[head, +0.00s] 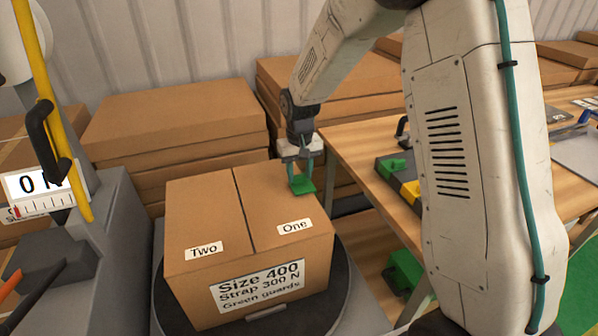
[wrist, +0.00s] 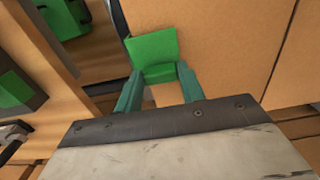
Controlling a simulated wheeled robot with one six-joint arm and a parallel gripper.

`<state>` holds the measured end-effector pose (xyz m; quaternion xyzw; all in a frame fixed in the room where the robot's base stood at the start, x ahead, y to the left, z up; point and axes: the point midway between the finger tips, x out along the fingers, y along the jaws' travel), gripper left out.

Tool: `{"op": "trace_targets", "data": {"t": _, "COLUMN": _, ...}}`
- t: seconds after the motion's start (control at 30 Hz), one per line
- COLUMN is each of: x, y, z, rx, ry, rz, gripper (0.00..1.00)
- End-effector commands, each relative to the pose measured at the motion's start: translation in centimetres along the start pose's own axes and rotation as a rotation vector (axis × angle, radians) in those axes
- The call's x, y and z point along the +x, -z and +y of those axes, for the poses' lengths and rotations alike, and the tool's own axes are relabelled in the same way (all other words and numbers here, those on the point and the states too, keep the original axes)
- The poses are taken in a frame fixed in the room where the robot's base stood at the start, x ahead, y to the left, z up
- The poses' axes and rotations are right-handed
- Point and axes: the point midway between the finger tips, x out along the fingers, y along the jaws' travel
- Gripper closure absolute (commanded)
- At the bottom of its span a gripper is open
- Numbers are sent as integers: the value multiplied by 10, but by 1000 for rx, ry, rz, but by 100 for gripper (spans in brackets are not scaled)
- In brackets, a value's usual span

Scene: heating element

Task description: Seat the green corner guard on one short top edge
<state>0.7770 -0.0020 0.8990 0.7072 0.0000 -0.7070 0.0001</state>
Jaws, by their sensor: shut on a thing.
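A brown cardboard box (head: 215,220) stands on a dark round turntable (head: 330,300). Its top carries the labels "Two" (head: 204,250) and "One" (head: 295,227); its front label (head: 257,285) reads Size 400, Strap 300 N, Green guards. My gripper (head: 301,172) points down at the right side of the box top and is shut on the green corner guard (head: 302,186). In the wrist view, the guard (wrist: 153,50) shows between and beyond the fingertips (wrist: 160,80), against the box cardboard (wrist: 215,45). I cannot tell whether the guard touches the box edge.
A wooden table (head: 365,150) at right holds a dark tray with a green guard (head: 396,165) and a yellow guard (head: 411,191). A green bin (head: 406,270) sits below it. Stacked cartons (head: 175,115) stand behind. A grey machine with a force gauge (head: 40,190) and yellow strap stands at left.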

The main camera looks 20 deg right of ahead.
Motion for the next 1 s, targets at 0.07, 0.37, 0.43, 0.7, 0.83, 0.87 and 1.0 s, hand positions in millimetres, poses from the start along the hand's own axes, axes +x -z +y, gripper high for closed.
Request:
{"op": "trace_targets", "data": {"t": 0.07, "x": 1, "y": 0, "z": 0, "rx": 0, "ry": 0, "rz": -1, "gripper": 83}}
{"op": "trace_targets", "data": {"t": 0.37, "x": 2, "y": 0, "z": 0, "rx": 0, "ry": 0, "rz": 0, "gripper": 44}}
{"op": "trace_targets", "data": {"t": 0.43, "x": 2, "y": 0, "z": 0, "rx": 0, "ry": 0, "rz": 0, "gripper": 36}}
{"op": "trace_targets", "data": {"t": 0.7, "x": 0, "y": 0, "z": 0, "rx": 0, "ry": 0, "rz": 1, "gripper": 36}}
{"op": "trace_targets", "data": {"t": 0.83, "x": -14, "y": 1, "z": 0, "rx": 0, "ry": 0, "rz": 3, "gripper": 36}}
{"op": "trace_targets", "data": {"t": 0.87, "x": -19, "y": 1, "z": 0, "rx": 0, "ry": 0, "rz": 4, "gripper": 36}}
{"op": "trace_targets", "data": {"t": 1.0, "x": -44, "y": 0, "z": 0, "rx": 0, "ry": 0, "rz": 3, "gripper": 36}}
